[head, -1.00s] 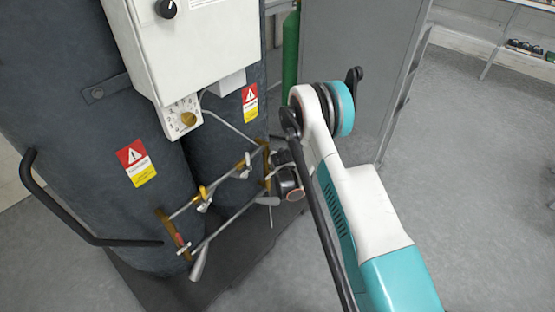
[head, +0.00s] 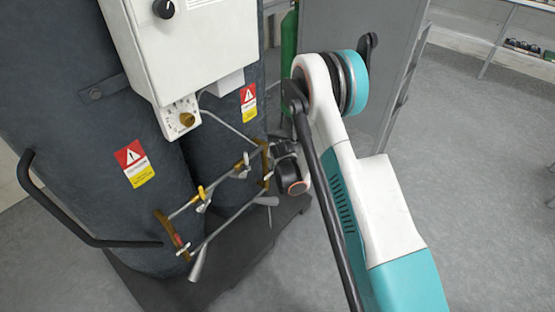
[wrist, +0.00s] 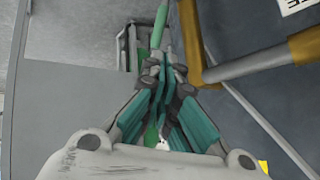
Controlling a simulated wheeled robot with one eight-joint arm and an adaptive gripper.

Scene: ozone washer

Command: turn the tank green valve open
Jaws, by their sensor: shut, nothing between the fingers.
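The green tank (head: 289,45) stands behind the dark cylinders in the head view, mostly hidden by them and by my arm. In the wrist view a slim green part (wrist: 160,25) shows just beyond the fingertips, and more green lies behind the fingers. I cannot make out the green valve clearly in either view. My gripper (wrist: 165,65) has teal finger pads with the tips together and nothing held. I cannot tell whether the tips touch the green part.
Two large dark cylinders (head: 60,100) stand at left with a white control box (head: 185,45). Brass and metal pipes with small valves (head: 203,197) run close to my wrist. A grey cabinet (head: 375,20) stands behind my arm.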

